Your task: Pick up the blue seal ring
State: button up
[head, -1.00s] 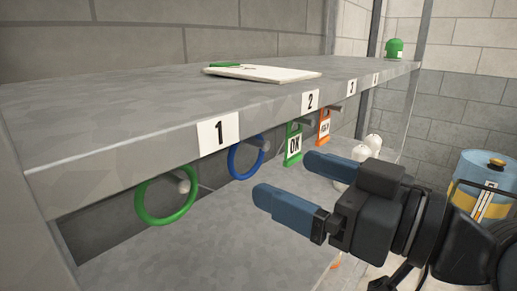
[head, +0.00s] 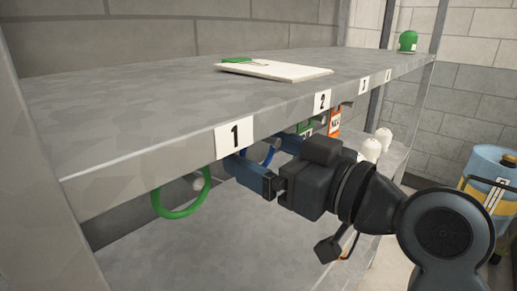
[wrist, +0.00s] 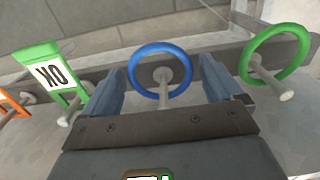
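The blue seal ring (wrist: 188,72) hangs on a pale peg (wrist: 164,92) below the shelf edge. In the wrist view it sits between my two fingers, with a gap visible on each side. In the head view the ring (head: 271,156) is mostly hidden behind my fingers and the shelf edge. My gripper (head: 257,150) is open, just under the shelf front between labels 1 and 2. It also shows open in the wrist view (wrist: 160,70), its fingers on either side of the ring.
A green ring (head: 180,214) hangs on the peg at label 1, close to my finger. A green OK tag (wrist: 38,56) and an orange tag (head: 334,122) hang on the other side. The shelf (head: 120,105) overhangs my fingers. White bottles (head: 371,149) stand on the lower shelf.

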jog(key=c, duration=1)
jog(key=shift+o, duration=0.2)
jog(key=shift+r, duration=0.1)
